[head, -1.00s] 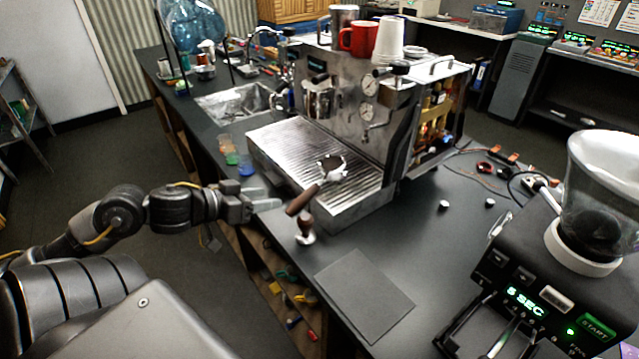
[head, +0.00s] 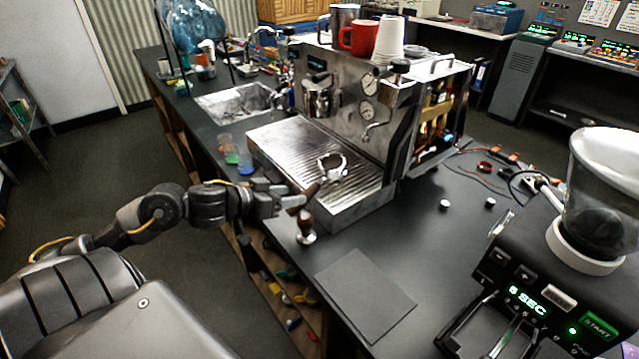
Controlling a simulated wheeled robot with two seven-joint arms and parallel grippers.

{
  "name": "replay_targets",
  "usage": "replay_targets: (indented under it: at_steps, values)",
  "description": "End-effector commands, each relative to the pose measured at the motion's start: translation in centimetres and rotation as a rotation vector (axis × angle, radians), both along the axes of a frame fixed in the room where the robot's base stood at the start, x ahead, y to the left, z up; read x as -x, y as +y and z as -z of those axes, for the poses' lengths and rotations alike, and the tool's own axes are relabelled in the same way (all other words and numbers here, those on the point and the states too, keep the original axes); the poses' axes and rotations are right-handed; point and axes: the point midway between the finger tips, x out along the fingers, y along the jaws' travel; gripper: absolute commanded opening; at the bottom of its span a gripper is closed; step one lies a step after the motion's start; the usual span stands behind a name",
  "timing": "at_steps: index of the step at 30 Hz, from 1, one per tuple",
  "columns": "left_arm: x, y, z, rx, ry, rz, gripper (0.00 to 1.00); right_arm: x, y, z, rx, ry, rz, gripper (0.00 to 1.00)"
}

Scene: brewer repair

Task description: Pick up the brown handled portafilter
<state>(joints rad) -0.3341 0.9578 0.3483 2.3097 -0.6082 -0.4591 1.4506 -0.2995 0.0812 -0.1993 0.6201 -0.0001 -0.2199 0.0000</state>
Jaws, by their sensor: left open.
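The portafilter (head: 331,168) rests on the ribbed drip tray (head: 291,147) of the espresso machine. Its metal ring lies toward the machine and its brown handle (head: 306,195) sticks out over the tray's front left edge. My left gripper (head: 284,200) is open, with its fingertips right at the end of the handle. Whether the fingers touch the handle, I cannot tell. My right gripper is not in view.
A tamper with a brown knob (head: 305,228) stands just below the handle, close to my left gripper. A dark mat (head: 364,293) lies on the counter. Small coloured cups (head: 245,164) stand left of the tray. A grinder (head: 545,265) stands at right.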

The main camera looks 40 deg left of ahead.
Motion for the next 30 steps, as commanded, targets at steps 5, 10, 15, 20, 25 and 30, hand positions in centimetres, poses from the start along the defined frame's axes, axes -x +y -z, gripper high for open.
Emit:
replay_targets:
  at_steps: [5, 10, 15, 20, 25, 30]
  values:
    - [-2.0, -0.9, 0.9, 0.002, -0.003, -0.002, 0.53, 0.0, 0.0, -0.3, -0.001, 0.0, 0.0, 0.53]
    - [-3.2, -1.3, 1.5, 0.0, -0.002, -0.002, 0.53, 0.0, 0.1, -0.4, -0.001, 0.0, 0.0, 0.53]
    - [-3.4, -1.3, 1.7, -0.002, 0.0, -0.001, 0.53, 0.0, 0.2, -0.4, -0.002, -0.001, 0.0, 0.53]
    - [-3.4, -1.3, 1.7, -0.002, 0.0, -0.001, 0.47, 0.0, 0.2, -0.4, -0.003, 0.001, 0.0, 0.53]
    - [-3.4, -1.3, 1.7, -0.002, 0.0, -0.001, 0.24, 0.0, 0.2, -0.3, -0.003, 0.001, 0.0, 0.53]
    - [-3.4, -1.3, 1.7, -0.002, 0.0, -0.001, 0.02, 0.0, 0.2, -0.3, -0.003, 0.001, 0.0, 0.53]
